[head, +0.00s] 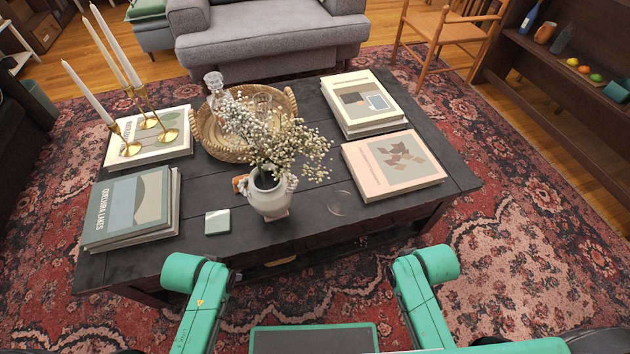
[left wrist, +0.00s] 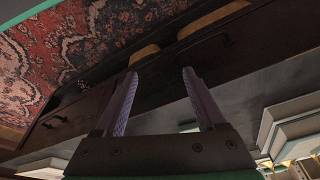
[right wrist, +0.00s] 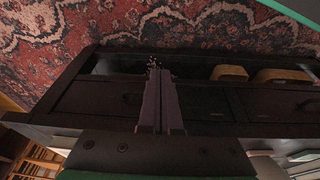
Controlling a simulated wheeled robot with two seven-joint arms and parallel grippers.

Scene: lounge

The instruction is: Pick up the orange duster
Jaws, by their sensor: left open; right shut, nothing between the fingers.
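A small orange thing (head: 240,183) lies on the dark coffee table (head: 320,222), just left of the white vase (head: 270,196) and partly hidden by it; I cannot tell for sure that it is the duster. My left gripper (left wrist: 160,73) is open and empty in the left wrist view, in front of the table's dark drawer side. My right gripper (right wrist: 159,72) is shut and empty in the right wrist view, also before the drawers. Neither gripper shows in the head view, only my green arm links.
Books (head: 130,207), a candle holder (head: 142,125), a wicker tray (head: 215,140) and a glass decanter (head: 214,88) crowd the table. A coaster (head: 217,221) and a clear glass dish (head: 340,203) lie near the front. Tan objects (right wrist: 229,73) sit in the table's open shelf.

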